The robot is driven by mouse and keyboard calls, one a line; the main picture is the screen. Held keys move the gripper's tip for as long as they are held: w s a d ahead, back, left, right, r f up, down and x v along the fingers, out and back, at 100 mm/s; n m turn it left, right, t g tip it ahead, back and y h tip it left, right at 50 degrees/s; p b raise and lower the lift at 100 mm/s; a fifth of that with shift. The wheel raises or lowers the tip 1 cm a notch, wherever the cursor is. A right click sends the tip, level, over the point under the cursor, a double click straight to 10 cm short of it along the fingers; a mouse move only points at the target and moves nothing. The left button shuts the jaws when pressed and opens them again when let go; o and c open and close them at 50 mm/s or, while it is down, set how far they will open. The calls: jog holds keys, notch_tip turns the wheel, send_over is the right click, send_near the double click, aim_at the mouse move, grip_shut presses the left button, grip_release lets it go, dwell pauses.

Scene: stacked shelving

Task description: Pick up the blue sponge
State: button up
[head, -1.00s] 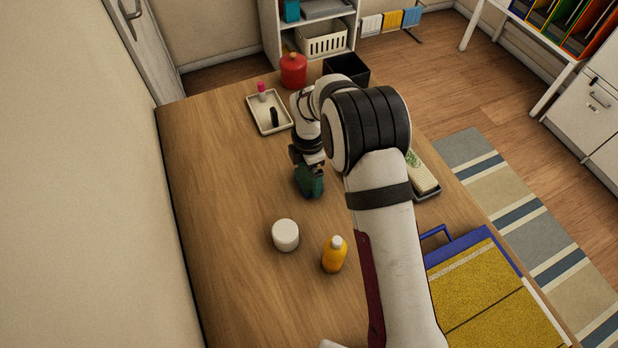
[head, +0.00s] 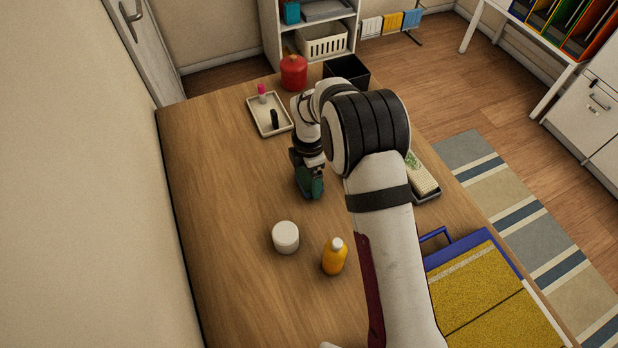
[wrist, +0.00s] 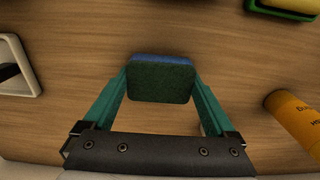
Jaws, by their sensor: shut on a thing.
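The blue sponge (wrist: 161,59) has a dark green pad on the side facing the wrist camera. In the wrist view it sits between the teal fingertips of my gripper (wrist: 160,82), which touch it on both sides. The gripper is shut on it. In the head view my gripper (head: 308,182) points down over the wooden table, left of my forearm. There the fingers largely hide the sponge. I cannot tell whether the sponge is clear of the tabletop.
A white jar (head: 285,237) and a yellow bottle (head: 334,257) stand nearer the camera. A pale tray (head: 263,127) with small items, a red canister (head: 293,72) and a black box (head: 347,66) stand farther back. The table's left side is clear.

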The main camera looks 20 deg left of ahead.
aim_at(309, 176)
notch_tip(309, 176, up, 3)
jog(key=shift+r, duration=0.1)
jog(key=d+r, duration=0.2)
jog(key=d, duration=0.2)
jog(key=d+r, duration=0.2)
jog(key=d, duration=0.1)
jog(key=d+r, duration=0.3)
jog(key=d, duration=0.1)
jog(key=shift+w+d, duration=0.35)
jog(key=o, duration=0.7)
jog(key=shift+f, duration=0.1)
jog(key=c, duration=0.6)
jog(key=w+d+f+m, duration=0.1)
jog(key=w+d+m, duration=0.2)
jog(key=w, duration=0.1)
jog(key=w+d+m, duration=0.2)
jog(key=w+d, duration=0.1)
jog(key=w, duration=0.2)
jog(key=w+d+f+m, duration=0.1)
jog(key=w+d+m, duration=0.2)
jog(key=w, duration=0.1)
jog(key=shift+w+d+f+m, duration=0.15)
jog(key=shift+f+m, duration=0.15)
jog(key=shift+w+d+f, duration=0.15)
jog(key=shift+w+d, duration=0.05)
jog(key=shift+d, duration=0.1)
jog(key=shift+f, duration=1.4)
